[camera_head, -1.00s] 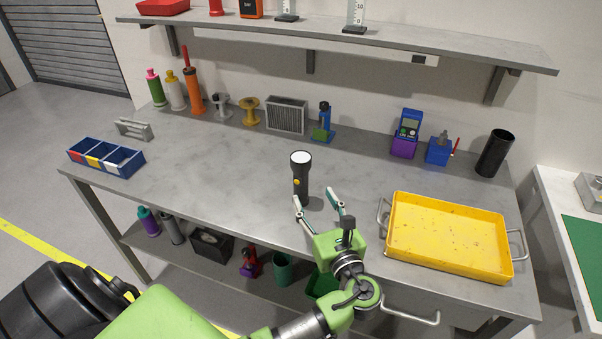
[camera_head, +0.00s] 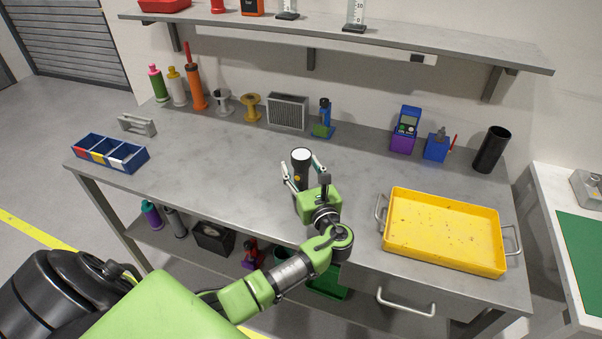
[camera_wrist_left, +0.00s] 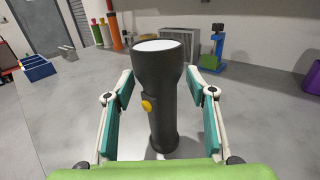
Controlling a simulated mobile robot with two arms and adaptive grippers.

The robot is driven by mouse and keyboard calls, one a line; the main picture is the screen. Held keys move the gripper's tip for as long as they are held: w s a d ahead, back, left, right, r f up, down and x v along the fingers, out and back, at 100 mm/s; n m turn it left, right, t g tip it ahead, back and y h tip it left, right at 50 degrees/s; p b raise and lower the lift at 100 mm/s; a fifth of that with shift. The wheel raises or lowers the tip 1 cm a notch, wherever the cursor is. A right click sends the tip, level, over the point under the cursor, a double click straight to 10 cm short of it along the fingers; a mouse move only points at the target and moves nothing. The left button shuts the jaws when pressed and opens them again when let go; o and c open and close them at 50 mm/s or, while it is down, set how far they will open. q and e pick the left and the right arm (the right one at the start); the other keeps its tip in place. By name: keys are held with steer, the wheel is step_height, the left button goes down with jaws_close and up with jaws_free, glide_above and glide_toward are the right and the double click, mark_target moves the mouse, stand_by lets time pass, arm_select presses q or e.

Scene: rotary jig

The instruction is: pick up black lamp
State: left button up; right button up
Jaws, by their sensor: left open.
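The black lamp (camera_head: 301,160) is a flashlight standing upright on the grey workbench, its white lens facing up. It has a yellow button on its side. In the left wrist view the lamp (camera_wrist_left: 160,95) stands between the two open fingers, with a visible gap to each green pad. My left gripper (camera_head: 303,169) is open around the lamp; it also shows in the left wrist view (camera_wrist_left: 161,108). In the head view the gripper's body hides the lower part of the lamp. My right gripper is not in view.
A yellow tray (camera_head: 445,231) stands on the bench (camera_head: 220,165) to the right. A blue divided bin (camera_head: 110,153) is at the left. Bottles, spools, a grey filter box (camera_head: 288,112) and a black cylinder (camera_head: 492,149) line the back. A shelf (camera_head: 340,37) hangs above.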

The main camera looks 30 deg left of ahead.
arm_select(q)
steer(key=c, duration=1.3)
steer(key=shift+o, duration=0.2)
steer(key=shift+d+r, duration=0.1)
